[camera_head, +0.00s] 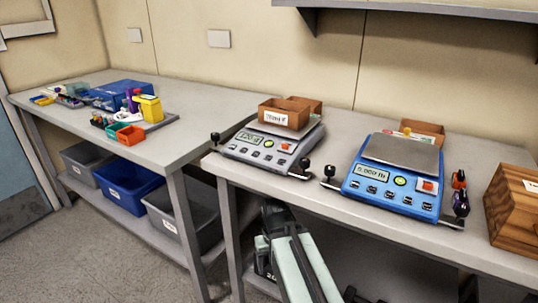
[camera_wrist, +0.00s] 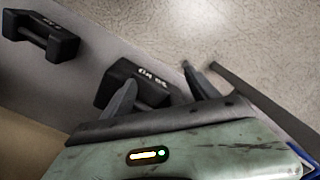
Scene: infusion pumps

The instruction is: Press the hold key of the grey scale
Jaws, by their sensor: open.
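The grey scale (camera_head: 262,152) sits on the left end of the nearer bench. Its front panel has a lit display, a row of small dark keys, a round yellow-green key and an orange-red key. The key labels are too small to read, so I cannot tell which is hold. A labelled brown box (camera_head: 284,115) stands on its pan. My gripper (camera_wrist: 158,74) shows in the wrist view, open, with its two fingers apart and a black weight (camera_wrist: 133,83) beyond them. In the head view my arm is low in front of the bench, below the grey scale; the fingertips cannot be made out there.
A blue scale (camera_head: 392,176) stands right of the grey one, with a wooden box (camera_head: 513,206) at far right. A wall shelf (camera_head: 430,10) hangs above. The left bench (camera_head: 62,112) holds coloured bins. Another black weight (camera_wrist: 42,32) lies at upper left in the wrist view.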

